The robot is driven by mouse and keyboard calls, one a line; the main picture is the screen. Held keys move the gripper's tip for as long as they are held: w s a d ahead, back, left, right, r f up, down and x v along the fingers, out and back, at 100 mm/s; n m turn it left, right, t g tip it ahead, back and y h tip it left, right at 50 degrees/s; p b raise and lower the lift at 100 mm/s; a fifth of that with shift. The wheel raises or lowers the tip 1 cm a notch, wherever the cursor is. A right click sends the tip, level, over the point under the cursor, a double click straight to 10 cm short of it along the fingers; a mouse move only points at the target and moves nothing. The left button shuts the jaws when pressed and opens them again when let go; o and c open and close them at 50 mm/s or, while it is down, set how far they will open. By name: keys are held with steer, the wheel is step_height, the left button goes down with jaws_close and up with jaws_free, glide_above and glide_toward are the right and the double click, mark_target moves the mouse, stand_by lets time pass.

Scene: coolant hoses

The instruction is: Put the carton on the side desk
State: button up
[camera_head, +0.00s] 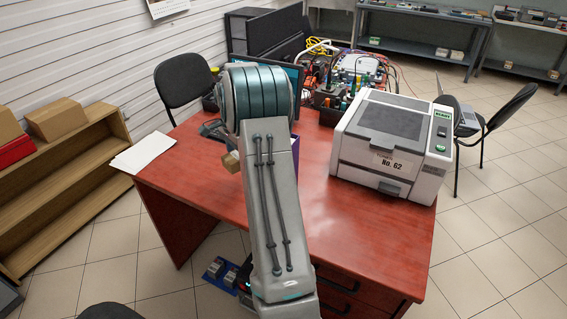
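A small tan carton (231,162) shows just left of my arm, over the red-brown desk (385,240). My arm hides part of it. My gripper (213,130) is a dark shape beside the arm, close above the carton and mostly hidden. I cannot tell whether its fingers are open, or whether they touch the carton. Larger brown cartons lie on the wooden shelf at the left, one of them in full view (58,118). No label marks which surface is the side desk.
A white machine marked No. 62 (390,145) stands on the desk's right side. White paper (143,151) lies at the left corner. A purple box (295,150) is partly behind my arm. Tools and a monitor fill the back. Chairs (183,83) stand around. The front desktop is clear.

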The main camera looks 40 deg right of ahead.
step_height(320, 180, down, 10)
steer(key=shift+f+p, duration=0.1)
steer(key=shift+p, duration=0.45)
steer(key=shift+f, duration=0.15)
steer(key=o, duration=1)
